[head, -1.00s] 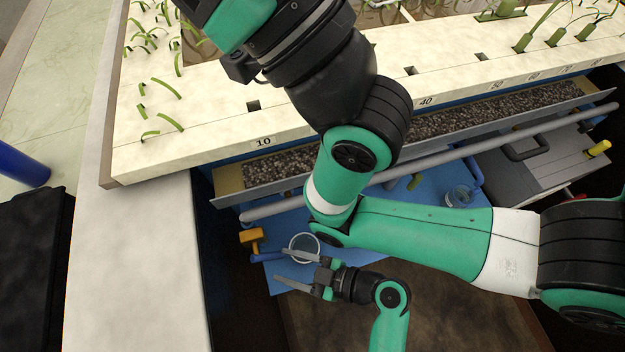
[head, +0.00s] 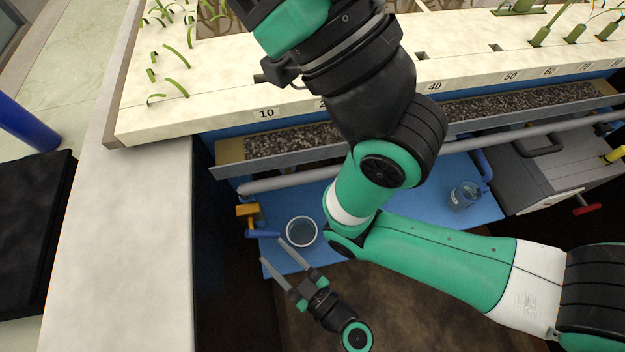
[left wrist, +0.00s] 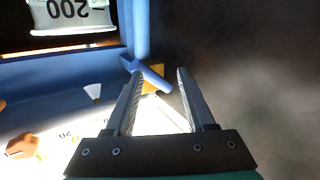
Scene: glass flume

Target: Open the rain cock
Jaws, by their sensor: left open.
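A cock with an orange body (head: 247,213) and a short blue lever (head: 263,234) sits at the left end of the blue tray, under the flume. My left gripper (head: 272,250) is open and empty, its fingertips just below the lever and apart from it in the head view. In the left wrist view the blue lever (left wrist: 150,74) lies slanted ahead of the open fingers, nearer the left finger, with an orange part behind it. I cannot tell whether this is the rain cock, as no label shows. My right gripper is not in view.
A glass beaker (head: 301,232) stands right beside my left fingers on the blue tray (head: 415,190). Another beaker (head: 465,195) stands farther right. A grey pipe (head: 290,180) runs above the tray. A grey box with a red handle (head: 587,209) is at the right.

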